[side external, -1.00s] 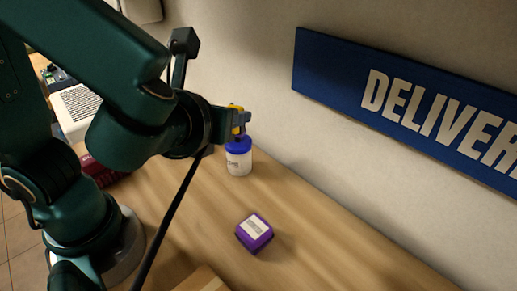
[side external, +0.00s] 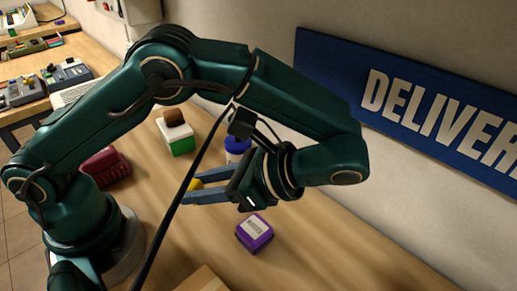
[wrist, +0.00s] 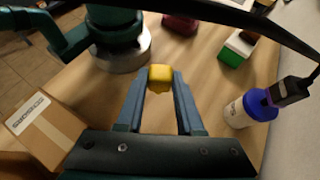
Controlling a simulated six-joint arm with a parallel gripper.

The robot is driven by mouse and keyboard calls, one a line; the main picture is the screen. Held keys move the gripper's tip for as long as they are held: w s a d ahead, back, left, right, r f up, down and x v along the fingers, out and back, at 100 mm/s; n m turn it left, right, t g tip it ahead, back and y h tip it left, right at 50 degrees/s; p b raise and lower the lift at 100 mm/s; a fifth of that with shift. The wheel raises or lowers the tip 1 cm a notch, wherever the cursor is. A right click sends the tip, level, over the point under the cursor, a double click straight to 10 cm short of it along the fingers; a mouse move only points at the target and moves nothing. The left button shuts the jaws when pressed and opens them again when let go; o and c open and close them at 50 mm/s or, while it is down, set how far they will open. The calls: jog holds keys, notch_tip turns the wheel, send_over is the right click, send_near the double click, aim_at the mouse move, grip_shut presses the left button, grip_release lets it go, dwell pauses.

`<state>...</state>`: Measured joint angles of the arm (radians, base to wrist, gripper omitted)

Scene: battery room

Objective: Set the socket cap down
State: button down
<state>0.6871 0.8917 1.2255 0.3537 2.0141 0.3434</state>
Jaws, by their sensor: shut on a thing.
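The socket cap, a small yellow piece (wrist: 160,76), is between the fingertips of my gripper (wrist: 160,84) in the wrist view. My gripper is shut on it. In the side view my gripper (side external: 192,190) points left, and the yellow cap (side external: 196,184) shows at the finger ends, partly covered by a finger. The cap appears held above the wooden table; its exact height cannot be told.
A white bottle with a blue lid (side external: 237,146) stands behind my gripper. A purple box (side external: 254,235) lies in front. A green and white block (side external: 178,138), a dark red object (side external: 105,166) and a cardboard box (wrist: 42,120) are also on the table.

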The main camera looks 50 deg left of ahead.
jog(key=d+r+n+g+h, duration=0.3)
jog(key=d+n+h, duration=0.8)
jog(key=n+h, duration=0.9)
jog(key=w+n+t+h, duration=0.3)
jog(key=w+n+t, duration=0.6)
jog(key=w+n, duration=0.1)
jog(key=s+d+f, duration=0.1)
jog(key=d+f, duration=0.1)
jog(key=d, duration=0.1)
jog(key=s+d+f, duration=0.2)
jog(key=d+f, duration=0.1)
jog(key=s+d+f, duration=0.2)
jog(key=d, duration=0.2)
jog(key=shift+f, duration=2.25)
